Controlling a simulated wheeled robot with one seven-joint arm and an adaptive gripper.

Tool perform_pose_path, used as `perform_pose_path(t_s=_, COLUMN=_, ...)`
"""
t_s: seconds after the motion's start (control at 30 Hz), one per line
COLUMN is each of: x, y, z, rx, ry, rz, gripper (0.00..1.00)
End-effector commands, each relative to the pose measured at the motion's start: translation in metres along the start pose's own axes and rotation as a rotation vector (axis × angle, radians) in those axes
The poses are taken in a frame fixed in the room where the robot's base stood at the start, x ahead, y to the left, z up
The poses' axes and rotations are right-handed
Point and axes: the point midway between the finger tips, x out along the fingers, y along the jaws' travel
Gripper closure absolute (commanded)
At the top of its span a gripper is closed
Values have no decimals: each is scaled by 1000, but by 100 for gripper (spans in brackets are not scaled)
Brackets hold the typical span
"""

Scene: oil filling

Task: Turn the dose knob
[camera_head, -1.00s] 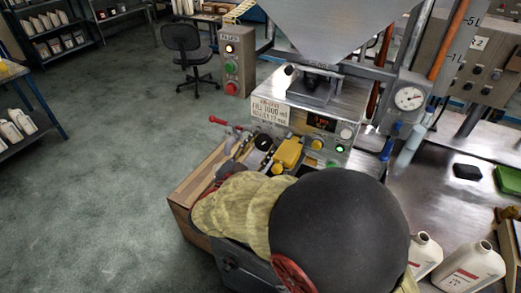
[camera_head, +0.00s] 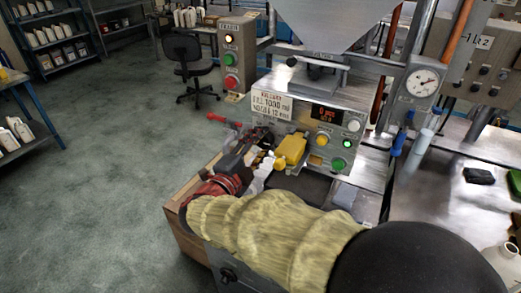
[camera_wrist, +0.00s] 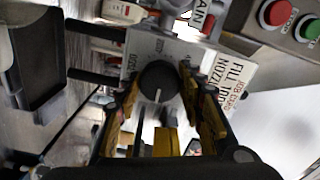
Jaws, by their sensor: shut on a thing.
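The dose knob (camera_wrist: 158,82) is a round black knob with a pale pointer line. It sits on a plate with printed scale numbers in the wrist view. My gripper (camera_wrist: 160,98) has black and yellow fingers, one on each side of the knob, and is shut on it. The head view shows my gripper (camera_head: 262,160) low at the front left of the filling machine (camera_head: 312,118). There the knob is hard to make out among the gripper parts.
A yellow part (camera_head: 291,149) is close right of my gripper. A red-handled lever (camera_head: 222,119) sticks out to the left. A button box (camera_head: 238,52) and a chair (camera_head: 187,62) stand behind. The floor at left is clear. A white bottle (camera_head: 503,262) stands at lower right.

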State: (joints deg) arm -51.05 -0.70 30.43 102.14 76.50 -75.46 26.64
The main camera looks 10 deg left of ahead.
Motion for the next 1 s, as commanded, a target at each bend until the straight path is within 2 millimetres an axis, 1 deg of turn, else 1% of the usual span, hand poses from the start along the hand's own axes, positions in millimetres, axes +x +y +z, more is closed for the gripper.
perform_pose_path(t_s=0.03, x=0, y=3, z=0, rx=42, ry=0, rz=1, gripper=87)
perform_pose_path(t_s=0.6, x=0, y=0, z=0, rx=561, ry=0, rz=2, gripper=87)
perform_pose_path(t_s=0.8, x=0, y=0, z=0, rx=697, ry=0, rz=2, gripper=87)
perform_pose_path(t_s=1.0, x=0, y=0, z=0, rx=782, ry=1, rz=3, gripper=87)
